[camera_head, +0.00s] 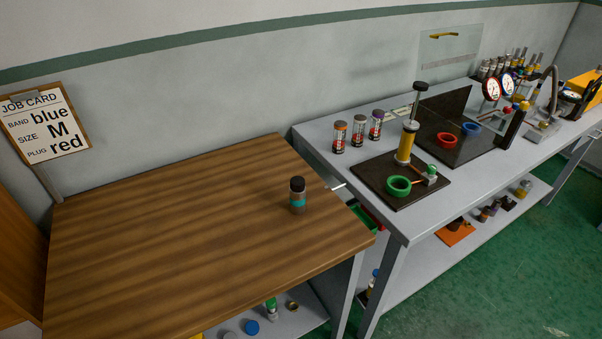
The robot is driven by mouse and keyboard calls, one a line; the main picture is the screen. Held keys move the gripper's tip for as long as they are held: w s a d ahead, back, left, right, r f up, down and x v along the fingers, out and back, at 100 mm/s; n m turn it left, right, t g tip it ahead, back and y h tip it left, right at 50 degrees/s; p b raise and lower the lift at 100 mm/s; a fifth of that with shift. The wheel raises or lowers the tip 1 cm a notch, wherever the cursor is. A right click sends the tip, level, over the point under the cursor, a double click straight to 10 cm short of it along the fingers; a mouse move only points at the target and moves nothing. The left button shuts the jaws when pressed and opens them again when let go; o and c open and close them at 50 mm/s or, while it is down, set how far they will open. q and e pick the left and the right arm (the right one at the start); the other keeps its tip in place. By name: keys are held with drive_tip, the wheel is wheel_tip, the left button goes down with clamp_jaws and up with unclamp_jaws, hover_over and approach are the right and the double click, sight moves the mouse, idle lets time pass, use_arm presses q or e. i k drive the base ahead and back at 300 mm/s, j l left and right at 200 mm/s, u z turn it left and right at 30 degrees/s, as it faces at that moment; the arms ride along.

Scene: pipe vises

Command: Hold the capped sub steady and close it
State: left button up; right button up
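A small dark cylinder with a black cap and a teal-blue band (298,195) stands upright near the right end of the wooden table (170,220). It looks like the capped sub, but I cannot tell how tightly its cap sits. Neither of my grippers shows in the head view. The job card (45,125) on the wall at the left reads band blue, size M, plug red.
A grey bench (400,225) stands right of the table. It bears several labelled cylinders (358,131), a dark board with a yellow pump (406,143) and green ring (398,186), and gauges (491,89). The wooden table is otherwise clear.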

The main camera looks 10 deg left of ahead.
sight(297, 199)
drive_tip(key=l+u, duration=0.15)
drive_tip(key=u, duration=0.25)
drive_tip(key=l+u, duration=0.2)
drive_tip(key=u, duration=0.25)
drive_tip(key=l+u, duration=0.2)
drive_tip(key=u, duration=0.2)
drive_tip(key=l+u, duration=0.15)
drive_tip(key=l, duration=0.35)
drive_tip(key=k+l+u, duration=0.1)
drive_tip(key=l, duration=0.35)
drive_tip(key=k+l+u, duration=0.15)
drive_tip(key=l, duration=0.3)
drive_tip(key=k+l+u, duration=0.15)
drive_tip(key=l, duration=0.35)
